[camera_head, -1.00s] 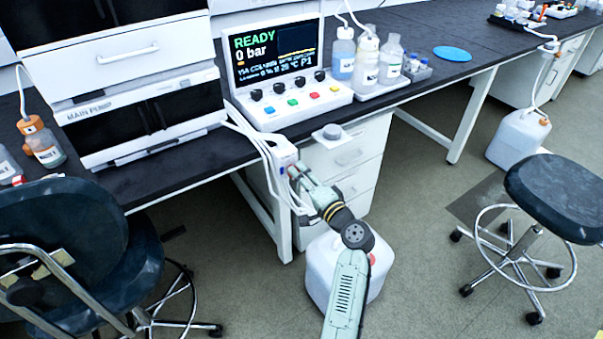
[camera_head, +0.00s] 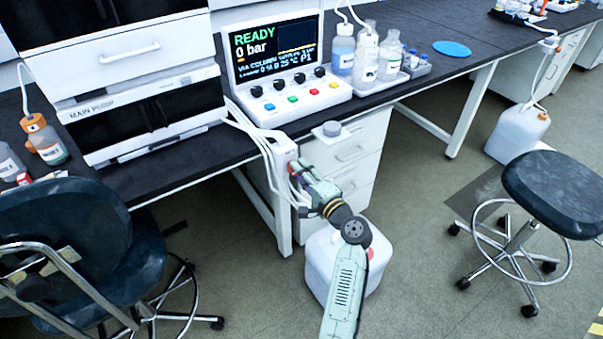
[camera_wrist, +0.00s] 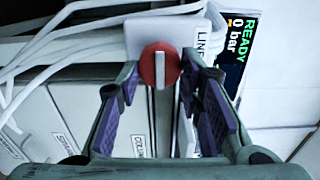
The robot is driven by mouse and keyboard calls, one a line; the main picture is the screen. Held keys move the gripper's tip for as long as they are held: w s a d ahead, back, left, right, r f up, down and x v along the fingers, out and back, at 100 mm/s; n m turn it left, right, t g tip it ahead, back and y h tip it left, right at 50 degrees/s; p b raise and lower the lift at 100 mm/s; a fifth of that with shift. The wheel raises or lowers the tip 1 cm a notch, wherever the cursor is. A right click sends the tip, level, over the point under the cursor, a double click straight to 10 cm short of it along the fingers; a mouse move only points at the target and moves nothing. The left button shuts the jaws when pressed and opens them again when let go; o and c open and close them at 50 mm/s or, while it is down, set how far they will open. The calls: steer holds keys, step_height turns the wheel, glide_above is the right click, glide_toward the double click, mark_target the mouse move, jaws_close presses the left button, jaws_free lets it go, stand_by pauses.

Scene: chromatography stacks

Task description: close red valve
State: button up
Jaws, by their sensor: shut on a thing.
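The red valve (camera_wrist: 152,66) is a round red knob with a pale bar across its face. The bar stands upright in the wrist view. The knob sits on the front of a white block (camera_wrist: 140,30) with a label beginning "LINE" on its side. My gripper (camera_wrist: 160,72) has one finger on each side of the knob and is shut on it. In the head view my gripper (camera_head: 298,172) is at the white block (camera_head: 284,150) by the bench's front edge, and the knob is mostly hidden there.
White tubes (camera_head: 250,132) run from the block up to the bench. The control box (camera_head: 290,100) reads READY and 0 bar. A white drawer unit (camera_head: 350,150) stands behind my arm, a white canister (camera_head: 318,270) below it. A chair (camera_head: 60,240) and stool (camera_head: 555,190) flank the floor.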

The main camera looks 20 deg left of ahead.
steer(key=o, duration=1.1)
steer(key=shift+o, duration=0.2)
steer(key=v, duration=1.2)
